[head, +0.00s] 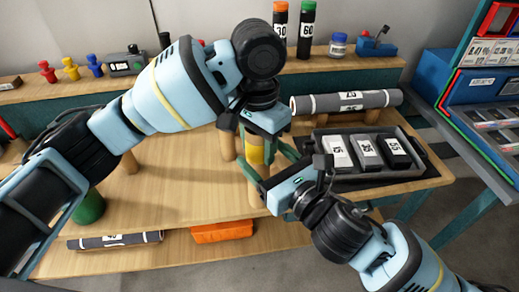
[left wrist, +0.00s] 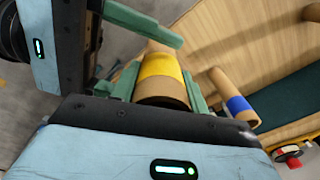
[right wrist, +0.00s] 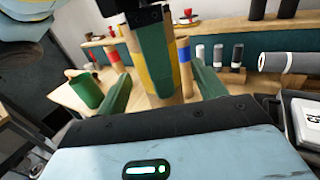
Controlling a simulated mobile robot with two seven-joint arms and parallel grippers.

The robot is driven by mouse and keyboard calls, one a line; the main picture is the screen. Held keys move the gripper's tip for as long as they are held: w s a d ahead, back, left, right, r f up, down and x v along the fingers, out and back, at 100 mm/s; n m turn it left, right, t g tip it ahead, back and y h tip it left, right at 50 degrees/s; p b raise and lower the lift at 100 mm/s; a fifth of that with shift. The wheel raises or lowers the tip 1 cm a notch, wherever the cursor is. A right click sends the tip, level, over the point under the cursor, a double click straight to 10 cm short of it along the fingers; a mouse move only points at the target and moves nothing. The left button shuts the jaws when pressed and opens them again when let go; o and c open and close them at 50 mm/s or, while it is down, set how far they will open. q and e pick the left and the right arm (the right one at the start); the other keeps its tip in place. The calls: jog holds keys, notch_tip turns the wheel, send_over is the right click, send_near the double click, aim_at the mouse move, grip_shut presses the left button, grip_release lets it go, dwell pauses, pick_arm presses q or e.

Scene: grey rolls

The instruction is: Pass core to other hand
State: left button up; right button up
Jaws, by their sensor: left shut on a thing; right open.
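The core, a tan cardboard tube with a yellow band (head: 257,152), is upright above the table in the head view. My left gripper (head: 262,135) is shut on it from above. In the left wrist view the core (left wrist: 161,68) lies between the left gripper's green fingers (left wrist: 162,92). My right gripper (head: 268,166) is open close by, its fingers on either side of the core's lower part. In the right wrist view the core (right wrist: 186,80) is partly hidden by a green left finger, between the spread right fingers (right wrist: 161,92); contact cannot be told.
A tan core with a blue band (left wrist: 238,104) stands behind. A green cylinder (head: 89,207) is at left. An orange block (head: 223,232) lies on the lower shelf.

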jog(key=shift+x, duration=1.15)
jog(key=shift+c, duration=0.2)
jog(key=c, duration=0.9)
pick_arm(q)
jog(key=o, duration=1.3)
pick_arm(e)
jog(key=shift+c, duration=0.7)
pick_arm(q)
jog(key=shift+o, duration=0.2)
